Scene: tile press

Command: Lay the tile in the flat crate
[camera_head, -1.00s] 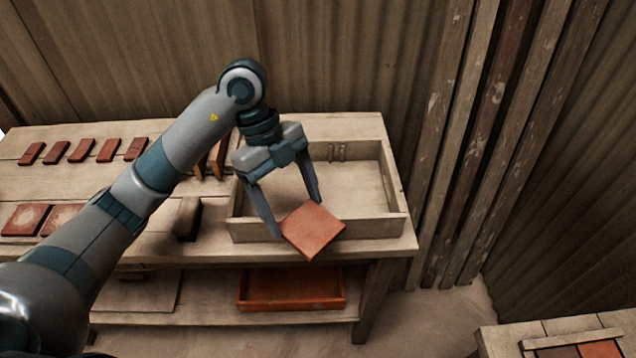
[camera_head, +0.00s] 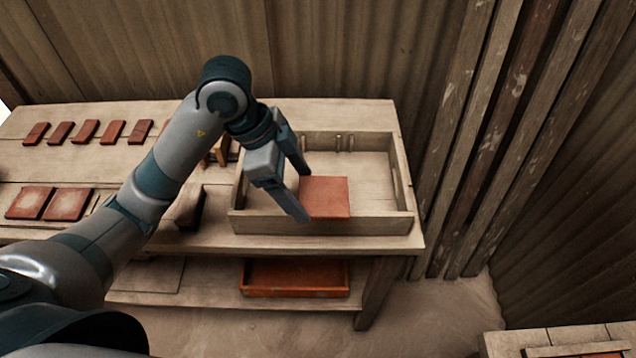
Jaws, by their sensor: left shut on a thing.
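The tile (camera_head: 326,197), a square terracotta piece, shows over the front part of the flat crate (camera_head: 328,223), a shallow wooden box on the bench. My left gripper (camera_head: 304,195) is shut on the tile's left edge. The tile looks roughly level and lies inside the crate's outline. I cannot tell whether it touches the crate's floor. The rest of the crate's floor is bare. My right gripper is not in view.
Several small dark red tiles (camera_head: 85,132) lie in a row at the back left of the bench. Two square tiles (camera_head: 68,204) lie nearer the front. An orange tray (camera_head: 295,278) sits on the shelf below. Another table (camera_head: 560,338) stands at bottom right.

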